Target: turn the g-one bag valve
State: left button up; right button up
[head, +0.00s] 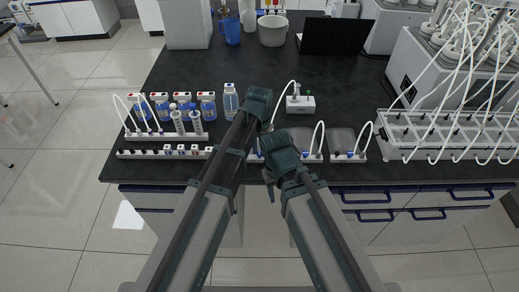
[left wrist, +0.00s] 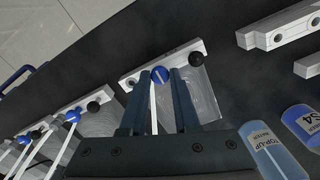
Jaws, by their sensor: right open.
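Several grey bags, each with a white valve bar, lie near the table's front edge; I cannot read which is g-one. In the left wrist view, a blue round valve (left wrist: 160,74) on one bar sits between the fingertips of my left gripper (left wrist: 160,79), with a black knob (left wrist: 197,52) beside it. The fingers are apart by about the knob's width; contact is unclear. The bag (left wrist: 202,93) shows behind the fingers. In the head view, my left gripper (head: 264,122) hides much of this spot. My right gripper (head: 269,182) is open and empty near the front edge.
A small white device (head: 300,103) stands behind. The mid-table is clear.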

pick_arm(q)
grip_shut()
jog(key=m, duration=0.8)
jog(key=shift+m, duration=0.3)
jog(key=m, duration=0.4)
jog(key=shift+m, duration=2.6)
